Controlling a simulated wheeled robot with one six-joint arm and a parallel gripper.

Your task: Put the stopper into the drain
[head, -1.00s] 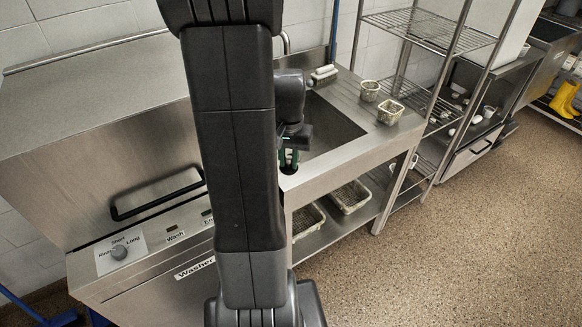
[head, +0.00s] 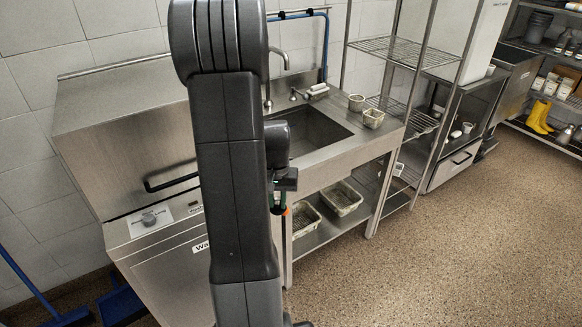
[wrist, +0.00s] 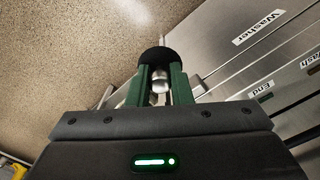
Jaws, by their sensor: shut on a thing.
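The stopper (wrist: 164,57) is a black round piece with a short metal stem, seen in the wrist view. My gripper (wrist: 161,86) is shut on it, with a green finger on either side of the stem. In the head view my gripper (head: 278,203) hangs in front of the counter, lower than the sink rim, partly hidden by my arm. The sink (head: 318,132) is a square steel basin behind and to the right of the gripper. The drain is not visible; the basin floor is hidden by the front rim and my arm.
A steel washer (head: 135,135) stands left of the sink. Two small baskets (head: 372,118) (head: 356,102) sit on the counter's right end. Larger perforated baskets (head: 342,198) lie on the shelf below. A wire rack (head: 400,50) stands right. The floor in front is clear.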

